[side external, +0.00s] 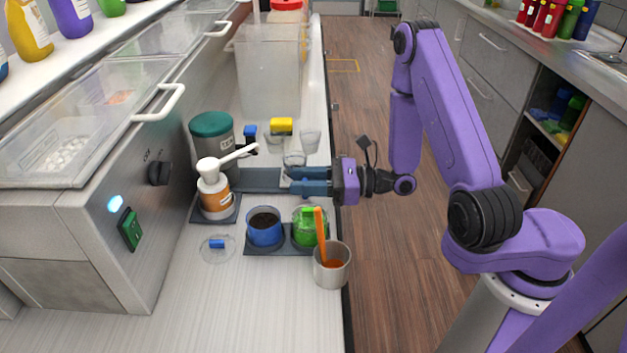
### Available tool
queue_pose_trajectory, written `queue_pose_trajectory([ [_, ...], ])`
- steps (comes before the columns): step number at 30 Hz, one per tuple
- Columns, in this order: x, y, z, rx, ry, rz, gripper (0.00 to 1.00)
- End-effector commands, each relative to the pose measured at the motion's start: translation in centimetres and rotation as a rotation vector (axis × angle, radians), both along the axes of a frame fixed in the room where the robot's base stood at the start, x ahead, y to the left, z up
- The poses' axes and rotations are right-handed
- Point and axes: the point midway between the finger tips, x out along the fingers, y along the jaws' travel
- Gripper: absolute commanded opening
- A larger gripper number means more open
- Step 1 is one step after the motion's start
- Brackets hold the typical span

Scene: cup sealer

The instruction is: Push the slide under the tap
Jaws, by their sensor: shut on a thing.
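A dark flat slide (250,180) lies across the white counter, running right from the pump bottle's base towards my gripper (290,180). My gripper reaches in from the right, low over the slide's right part. Its blue fingers are closed on what looks like the slide; they hide the exact contact. A small clear cup (294,159) stands just behind the fingers. A white pump spout (238,156) tops an orange-labelled bottle (215,195) at the slide's left end and points right. No other tap is clear, and I cannot tell whether this spout is the tap.
A green-lidded tub (212,133) stands behind the bottle. In front are a blue cup (264,232), a green cup (304,229) and a grey pot (332,268) with an orange handle. A clear bin (268,75) stands behind.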

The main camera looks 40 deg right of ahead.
Motion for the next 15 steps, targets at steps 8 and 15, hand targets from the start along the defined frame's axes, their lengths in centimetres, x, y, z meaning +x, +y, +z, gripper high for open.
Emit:
queue_pose_trajectory([
  [8,3.3,3.2,-0.1,-0.008,-0.001,0.001,0.0],
  [15,5.1,5.0,-0.1,-0.006,0.001,-0.006,0.0],
])
